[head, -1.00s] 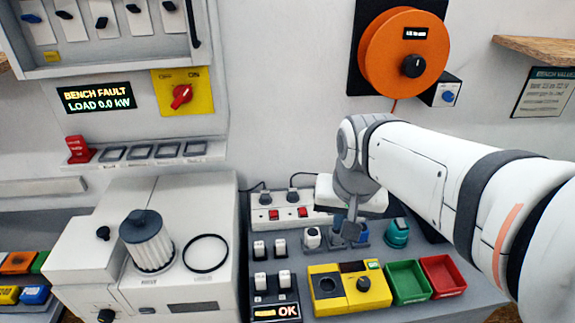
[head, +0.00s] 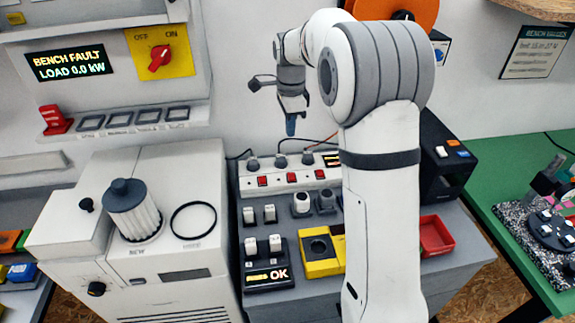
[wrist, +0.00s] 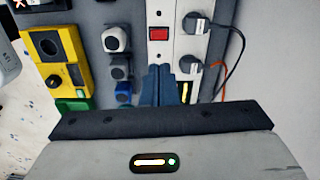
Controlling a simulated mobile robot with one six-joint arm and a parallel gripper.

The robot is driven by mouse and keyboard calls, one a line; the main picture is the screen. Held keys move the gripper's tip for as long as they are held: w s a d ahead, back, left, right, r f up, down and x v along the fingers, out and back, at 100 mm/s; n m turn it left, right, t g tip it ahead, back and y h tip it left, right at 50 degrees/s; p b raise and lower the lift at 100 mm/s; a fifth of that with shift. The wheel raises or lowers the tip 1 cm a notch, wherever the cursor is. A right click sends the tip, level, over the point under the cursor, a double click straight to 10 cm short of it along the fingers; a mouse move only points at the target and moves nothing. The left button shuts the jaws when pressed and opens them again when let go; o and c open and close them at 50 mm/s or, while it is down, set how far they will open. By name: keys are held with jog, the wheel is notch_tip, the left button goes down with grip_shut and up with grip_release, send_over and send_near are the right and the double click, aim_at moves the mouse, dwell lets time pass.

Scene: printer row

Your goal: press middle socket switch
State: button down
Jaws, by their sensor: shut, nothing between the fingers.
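The white socket strip (head: 277,184) lies along the back of the bench, with three red switches and grey plugs behind them. The middle switch (head: 291,177) sits between the left switch (head: 262,181) and the right switch (head: 319,174). In the wrist view, the red switch (wrist: 158,33), apparently the middle one, shows beyond my fingertips. My gripper (head: 291,130) points down above the strip, apart from it. Its blue fingers (wrist: 163,72) are shut and empty. In the wrist view, they hide part of the strip where the right switch appears to be.
Plugs (wrist: 190,62) with cables stand beside the switches. Round knobs (head: 301,204), white rockers (head: 275,243) and a yellow unit (head: 321,265) are in front of the strip. A red tray (head: 436,236) is at right. My arm hides some bench.

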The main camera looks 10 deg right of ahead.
aim_at(288, 173)
jog(key=shift+w+a+f+m, duration=0.15)
jog(key=shift+w+f+m, duration=0.5)
jog(key=shift+w, duration=0.2)
notch_tip(288, 173, down, 14)
jog(key=p, duration=0.2)
jog(key=shift+p, duration=0.35)
jog(key=shift+f, duration=0.1)
